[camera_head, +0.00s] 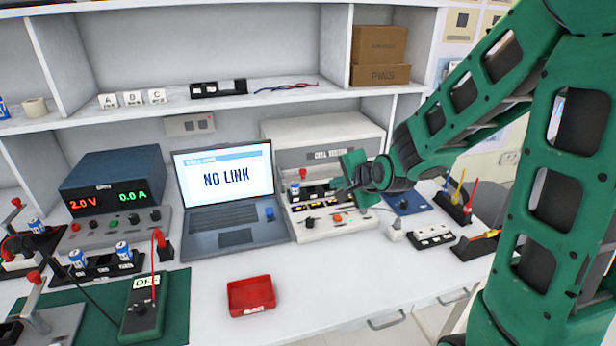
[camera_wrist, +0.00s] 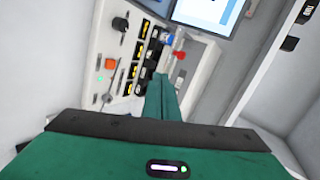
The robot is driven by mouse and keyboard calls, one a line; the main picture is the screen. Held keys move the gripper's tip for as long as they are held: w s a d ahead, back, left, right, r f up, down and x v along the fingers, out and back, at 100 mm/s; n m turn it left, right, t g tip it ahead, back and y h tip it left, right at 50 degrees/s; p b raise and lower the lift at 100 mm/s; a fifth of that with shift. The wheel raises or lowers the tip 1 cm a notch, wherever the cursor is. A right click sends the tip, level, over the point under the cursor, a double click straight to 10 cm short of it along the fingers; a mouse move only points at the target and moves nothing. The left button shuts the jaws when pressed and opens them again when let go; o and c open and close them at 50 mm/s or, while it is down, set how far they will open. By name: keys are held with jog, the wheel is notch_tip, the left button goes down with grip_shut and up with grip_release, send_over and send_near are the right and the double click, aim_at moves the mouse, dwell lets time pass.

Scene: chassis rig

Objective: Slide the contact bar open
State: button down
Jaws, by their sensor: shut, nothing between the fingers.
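The cell tester (camera_head: 358,155) is a white and grey unit right of the laptop, with a row of black slots along its front. A red knob (camera_head: 303,173) stands at the slots' left end; it shows in the wrist view (camera_wrist: 179,55) just beyond my fingertips. I cannot tell how far the contact bar is slid, as my fingers and the row's dark parts hide it. My gripper (camera_head: 341,187) is shut and empty over the slots. In the wrist view the gripper's fingers (camera_wrist: 160,80) are together, close to the slots. Whether they touch anything is unclear.
The laptop (camera_head: 225,190) reads NO LINK. An orange button (camera_head: 337,217) is on the tester's front. A red tray (camera_head: 251,296) lies on the bench in front. A power supply (camera_head: 113,180) and cell holders are at left. A white block (camera_head: 432,236) and tool holders are at right.

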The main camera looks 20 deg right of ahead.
jog(key=shift+w+a+r+m+t, duration=0.15)
jog(key=shift+w+a+m, duration=0.1)
jog(key=shift+w+a, duration=0.2)
jog(key=shift+w+a+r+m+t, duration=0.1)
jog(key=shift+w+a+m+t, duration=0.05)
jog(key=shift+w+a+m, duration=0.2)
send_near(305, 175)
notch_tip(305, 175, down, 3)
jog(key=w, duration=0.1)
jog(key=shift+w+a+f, duration=0.1)
jog(key=shift+w+a, duration=0.05)
jog(key=shift+w, duration=0.85)
jog(key=shift+w+a, duration=0.1)
jog(key=shift+w, duration=0.95)
